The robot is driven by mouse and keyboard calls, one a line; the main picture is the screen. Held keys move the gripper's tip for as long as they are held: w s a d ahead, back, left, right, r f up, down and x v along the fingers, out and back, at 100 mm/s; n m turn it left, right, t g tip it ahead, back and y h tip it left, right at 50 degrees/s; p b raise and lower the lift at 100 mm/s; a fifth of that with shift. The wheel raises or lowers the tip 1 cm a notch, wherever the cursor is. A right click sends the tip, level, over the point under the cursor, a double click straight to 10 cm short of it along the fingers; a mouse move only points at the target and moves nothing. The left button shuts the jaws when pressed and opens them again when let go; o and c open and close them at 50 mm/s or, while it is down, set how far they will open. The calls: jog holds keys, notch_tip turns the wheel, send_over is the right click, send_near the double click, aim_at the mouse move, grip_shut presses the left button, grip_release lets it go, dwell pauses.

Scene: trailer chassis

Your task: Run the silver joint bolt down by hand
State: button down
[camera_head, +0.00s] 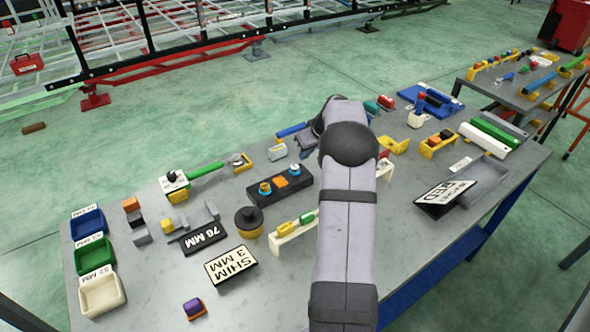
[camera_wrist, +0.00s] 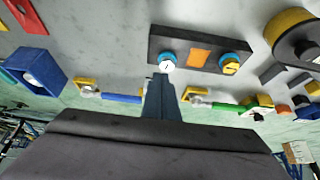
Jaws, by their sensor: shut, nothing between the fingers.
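A dark block (camera_head: 280,184) lies mid-bench with an orange patch between two blue rings. The ring at its right end holds a pale, silver-looking bolt head (camera_head: 294,170); the other holds a yellow one (camera_head: 265,187). In the wrist view the silver bolt head (camera_wrist: 167,65) sits in the block's left ring, with a dark mark on top. My gripper (camera_wrist: 160,80) is shut and empty, its tips just below the silver bolt in the picture. The gap between them cannot be judged. In the head view my arm hides the fingers.
A green-handled tool (camera_head: 207,169) and a blue-handled tool (camera_head: 291,130) lie beyond the block. A white rack (camera_head: 288,234) is close to my arm. Coloured bins (camera_head: 92,257) line the left edge.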

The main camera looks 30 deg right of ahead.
aim_at(294, 168)
jog(key=shift+f+b, duration=2.2)
jog(key=shift+f, duration=1.2)
jog(key=shift+w+a+r, duration=0.1)
jog(key=shift+w+a, duration=0.05)
jog(key=shift+w, duration=0.15)
jog(key=shift+s+a+b, duration=0.1)
jog(key=shift+a+b, duration=0.8)
jog(key=shift+b, duration=0.6)
jog(key=shift+a+r+b, duration=0.1)
jog(key=shift+a+b, duration=0.2)
jog(key=shift+b, duration=0.35)
jog(key=shift+s+a, duration=0.1)
jog(key=shift+s, duration=0.15)
